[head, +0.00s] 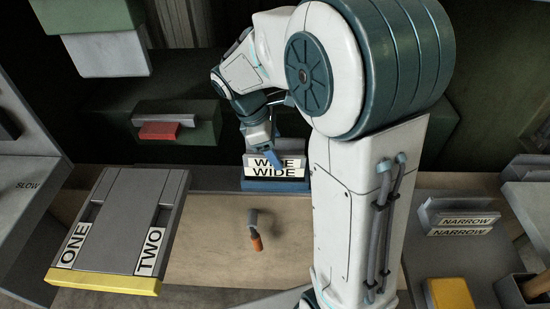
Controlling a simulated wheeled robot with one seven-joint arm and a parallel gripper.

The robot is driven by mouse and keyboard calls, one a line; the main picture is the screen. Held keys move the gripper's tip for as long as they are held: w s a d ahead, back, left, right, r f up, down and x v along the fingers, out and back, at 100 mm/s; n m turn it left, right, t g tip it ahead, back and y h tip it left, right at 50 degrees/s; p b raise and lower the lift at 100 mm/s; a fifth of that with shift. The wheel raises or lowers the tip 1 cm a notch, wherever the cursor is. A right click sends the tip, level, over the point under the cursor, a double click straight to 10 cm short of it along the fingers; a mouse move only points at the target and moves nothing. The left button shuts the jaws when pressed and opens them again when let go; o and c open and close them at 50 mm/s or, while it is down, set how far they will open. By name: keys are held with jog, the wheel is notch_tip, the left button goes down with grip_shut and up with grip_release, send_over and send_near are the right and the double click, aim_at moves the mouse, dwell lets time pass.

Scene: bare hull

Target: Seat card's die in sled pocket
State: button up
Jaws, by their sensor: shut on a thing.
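My gripper (265,150) reaches down at the back of the workbench, shut on the upper grey plate labelled WIDE (293,163). A finger covers part of its label. The plate stands upright at the blue-based holder (275,186), whose front also reads WIDE. I cannot tell if the plate is lifted clear. A second upright piece marked NARROW (466,219) stands in a holder at the right. A grey board with a yellow front edge (105,284) has dark recesses marked ONE and TWO; I cannot tell if it is the sled. No card can be read.
A small orange-ended tool (256,240) lies on the wooden bench (215,235). A panel marked SLOW (28,185) is at the left. A yellow block (450,293) is at lower right.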

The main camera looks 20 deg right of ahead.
jog(key=shift+f, duration=1.65)
jog(key=shift+f, duration=0.15)
jog(key=o, duration=1.7)
jog(key=v, duration=1.1)
jog(key=shift+r+p, duration=0.25)
jog(key=shift+p, duration=0.05)
jog(key=s+d+f+m+t+y, duration=0.1)
jog(key=s+m, duration=0.4)
jog(key=s+d+f+m+t+y, duration=0.1)
jog(key=s+m+y, duration=0.1)
jog(key=s+m, duration=0.2)
jog(key=s+d+f+m+t+y, duration=0.1)
jog(key=s+d+m+t, duration=0.1)
jog(key=s+m, duration=0.3)
jog(key=shift+s+f+m, duration=0.1)
jog(key=shift+s+m, duration=0.2)
jog(key=shift+s, duration=0.25)
